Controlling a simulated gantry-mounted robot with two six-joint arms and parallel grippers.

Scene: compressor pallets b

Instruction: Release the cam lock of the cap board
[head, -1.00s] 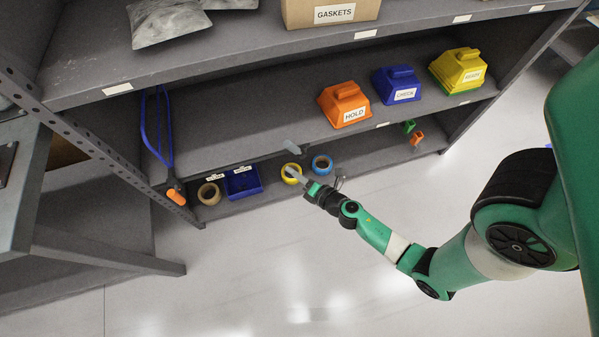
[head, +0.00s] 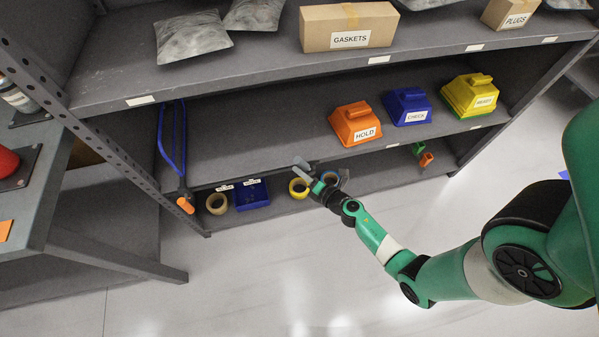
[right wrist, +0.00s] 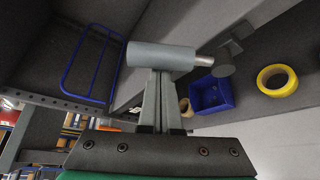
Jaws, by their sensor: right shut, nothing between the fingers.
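A grey cylindrical piece (head: 302,163) sits at the front edge of the middle shelf; I cannot tell for sure that it is the cam lock. In the right wrist view a grey cylinder (right wrist: 160,57) with a bright metal pin at its right end lies across the tips of my fingers. My right gripper (head: 316,184) is just below the grey piece and very close to it. In the right wrist view my right gripper (right wrist: 160,90) is shut, with nothing held. Whether its tips touch the cylinder is unclear. No board marked as the cap board can be told apart. My left gripper is out of view.
The middle shelf holds orange HOLD (head: 354,122), blue CHECK (head: 407,106) and yellow (head: 470,95) blocks. Below are a blue bin (head: 252,195), yellow tape (head: 299,188) and brown tape (head: 216,204). A blue wire frame (head: 163,142) stands at left. Floor in front is clear.

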